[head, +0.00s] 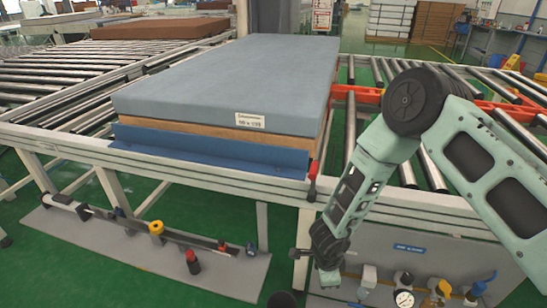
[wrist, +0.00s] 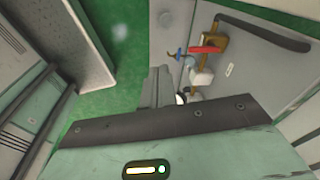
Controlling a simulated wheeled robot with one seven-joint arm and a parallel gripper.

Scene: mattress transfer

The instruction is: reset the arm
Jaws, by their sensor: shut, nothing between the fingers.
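My arm, pale green, reaches down at the right of the head view in front of the conveyor frame. My gripper (wrist: 160,84) is shut and empty; its grey fingers are together in the wrist view.
A roller conveyor (head: 75,145) runs around the mattress. A grey panel (head: 440,260) with gauges and valves is close to my gripper; valves (wrist: 203,60) also show in the wrist view. A low plate (head: 110,245) with fittings lies left. Green floor is open at lower left.

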